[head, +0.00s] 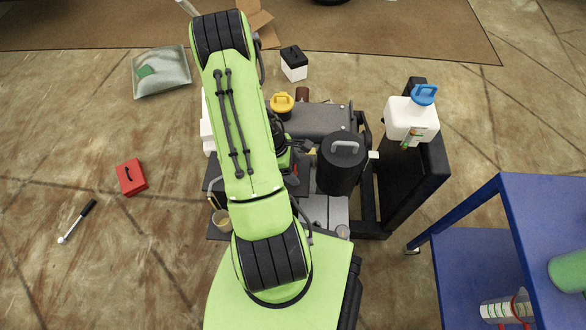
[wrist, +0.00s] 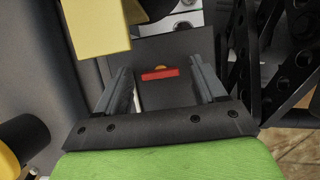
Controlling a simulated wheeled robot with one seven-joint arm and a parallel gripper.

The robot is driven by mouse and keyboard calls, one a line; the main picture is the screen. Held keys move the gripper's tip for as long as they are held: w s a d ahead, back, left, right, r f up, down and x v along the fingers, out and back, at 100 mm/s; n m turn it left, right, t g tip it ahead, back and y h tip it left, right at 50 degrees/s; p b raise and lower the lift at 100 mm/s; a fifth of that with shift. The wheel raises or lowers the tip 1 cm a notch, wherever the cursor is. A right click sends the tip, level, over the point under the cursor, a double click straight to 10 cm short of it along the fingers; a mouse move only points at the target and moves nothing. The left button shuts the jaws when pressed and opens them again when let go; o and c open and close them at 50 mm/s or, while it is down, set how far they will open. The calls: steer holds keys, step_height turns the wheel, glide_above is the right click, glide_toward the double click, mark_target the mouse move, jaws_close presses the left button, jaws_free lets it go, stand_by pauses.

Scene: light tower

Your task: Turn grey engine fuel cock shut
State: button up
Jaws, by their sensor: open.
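In the wrist view a small red lever (wrist: 161,74), with a bit of brass or orange behind it, lies crosswise against a dark grey face. I take it for the fuel cock. My gripper (wrist: 160,68) is open, one finger on each side of the lever in the picture. Whether the fingers reach as deep as the lever, I cannot tell; no contact shows. In the head view the grey engine (head: 318,120) with a yellow cap (head: 282,103) is partly covered by my green arm. The cock and fingers cannot be made out there.
A black cylinder with a grey handle (head: 340,168) stands beside the engine. A white jug with a blue cap (head: 411,122) is on the dark frame at right. A yellow block (wrist: 95,25) is close to my gripper. A blue shelf (head: 545,205) stands at right; floor left is mostly free.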

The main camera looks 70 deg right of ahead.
steer(key=c, duration=1.1)
steer(key=shift+o, duration=0.2)
steer(key=shift+m, duration=0.4)
steer(key=m+y, duration=0.1)
steer(key=m, duration=0.1)
steer(key=m+y+p, duration=0.1)
steer(key=m, duration=0.1)
steer(key=shift+d+m, duration=0.2)
steer(key=shift+m, duration=0.1)
steer(key=shift+d+m+t+y, duration=0.15)
steer(key=shift+m+y, duration=0.3)
steer(key=shift+m, duration=0.8)
steer(key=shift+a+m+t+y, duration=0.1)
steer(key=shift+m+t+y, duration=0.25)
steer(key=shift+m, duration=0.9)
steer(key=o, duration=1.1)
steer(key=shift+c, duration=0.2)
